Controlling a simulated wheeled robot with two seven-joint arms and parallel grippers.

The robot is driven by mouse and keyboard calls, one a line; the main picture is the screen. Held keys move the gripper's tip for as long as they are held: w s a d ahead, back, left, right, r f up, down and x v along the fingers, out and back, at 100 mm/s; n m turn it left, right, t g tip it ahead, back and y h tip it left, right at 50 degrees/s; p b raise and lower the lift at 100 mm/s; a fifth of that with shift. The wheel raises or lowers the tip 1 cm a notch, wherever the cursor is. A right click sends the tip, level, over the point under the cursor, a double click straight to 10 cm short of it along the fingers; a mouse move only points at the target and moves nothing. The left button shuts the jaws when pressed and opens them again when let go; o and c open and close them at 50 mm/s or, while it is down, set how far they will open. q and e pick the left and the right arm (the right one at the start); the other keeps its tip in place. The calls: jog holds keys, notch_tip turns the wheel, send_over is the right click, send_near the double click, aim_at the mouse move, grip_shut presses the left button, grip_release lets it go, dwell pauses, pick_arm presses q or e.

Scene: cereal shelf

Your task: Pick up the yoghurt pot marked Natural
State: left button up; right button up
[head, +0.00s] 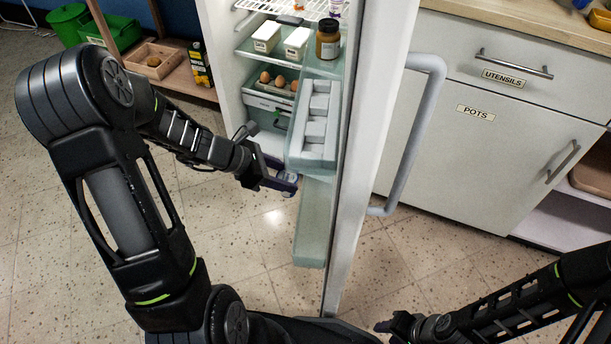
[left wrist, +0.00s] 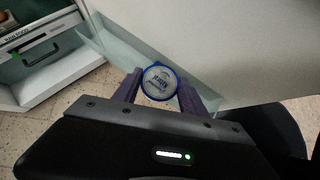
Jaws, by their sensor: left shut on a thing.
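A small round pot with a white lid and blue rim (left wrist: 159,81) is between the fingers of my left gripper (left wrist: 158,92), touching both. The lid has dark lettering, too small to read surely. In the head view my left gripper (head: 284,183) is beside the fridge door's shelves, and the pot is mostly hidden by the fingers. My right gripper (head: 386,326) is low in the head view, away from the pot; its fingers are too unclear to judge.
The fridge door (head: 365,130) stands open beside my left gripper, with a clear lower door shelf (head: 314,225). Floor is clear.

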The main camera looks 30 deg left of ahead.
pick_arm(q)
jog(key=s+a+p, duration=0.1)
jog(key=s+a, duration=0.3)
jog(key=a, duration=0.8)
